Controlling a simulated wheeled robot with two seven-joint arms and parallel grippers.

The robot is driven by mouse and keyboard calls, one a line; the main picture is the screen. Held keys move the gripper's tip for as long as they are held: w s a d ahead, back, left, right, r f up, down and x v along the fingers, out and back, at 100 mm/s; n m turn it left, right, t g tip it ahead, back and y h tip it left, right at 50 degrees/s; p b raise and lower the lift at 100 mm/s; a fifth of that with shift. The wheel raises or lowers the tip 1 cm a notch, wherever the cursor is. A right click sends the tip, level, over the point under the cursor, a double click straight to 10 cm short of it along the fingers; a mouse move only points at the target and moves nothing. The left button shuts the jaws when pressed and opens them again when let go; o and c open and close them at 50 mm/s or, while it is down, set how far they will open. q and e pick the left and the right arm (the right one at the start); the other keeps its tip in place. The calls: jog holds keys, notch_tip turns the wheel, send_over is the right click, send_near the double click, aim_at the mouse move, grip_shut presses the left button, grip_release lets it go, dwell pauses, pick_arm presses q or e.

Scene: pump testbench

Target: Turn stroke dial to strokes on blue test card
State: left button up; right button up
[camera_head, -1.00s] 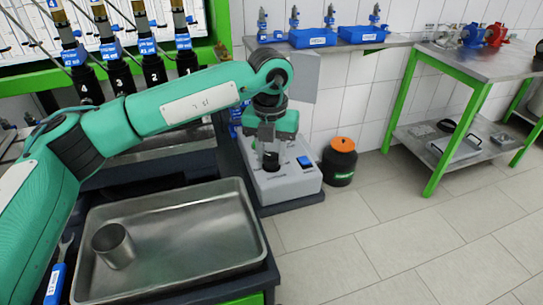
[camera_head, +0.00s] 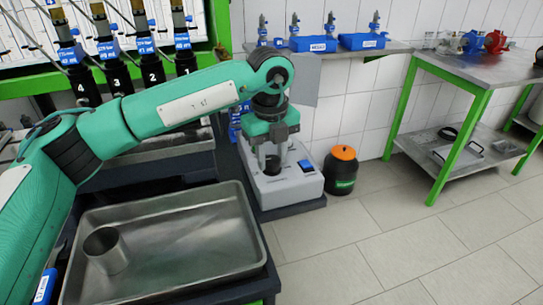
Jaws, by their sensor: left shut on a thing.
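My left arm comes in from the left, and my left gripper (camera_head: 272,150) points down over a light grey bench unit (camera_head: 290,187). The gripper is shut on a dark round knob (camera_head: 272,164) on top of the unit, which looks like the stroke dial. Its marks are too small to read. A small blue piece (camera_head: 306,165) sits on the unit right of the knob. I cannot make out a blue test card for certain; blue parts (camera_head: 238,118) behind the gripper are partly hidden. My right gripper is out of view.
A metal tray (camera_head: 190,285) with a steel cup (camera_head: 105,251) lies in front. A black canister with an orange lid (camera_head: 341,172) stands right of the unit. Blue boxes (camera_head: 313,44) sit on the wall shelf. A green-legged table (camera_head: 480,75) is at right. The floor between is clear.

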pick_arm(q)
jog(key=shift+w+r, duration=0.1)
dwell(0.4)
jog(key=o, duration=1)
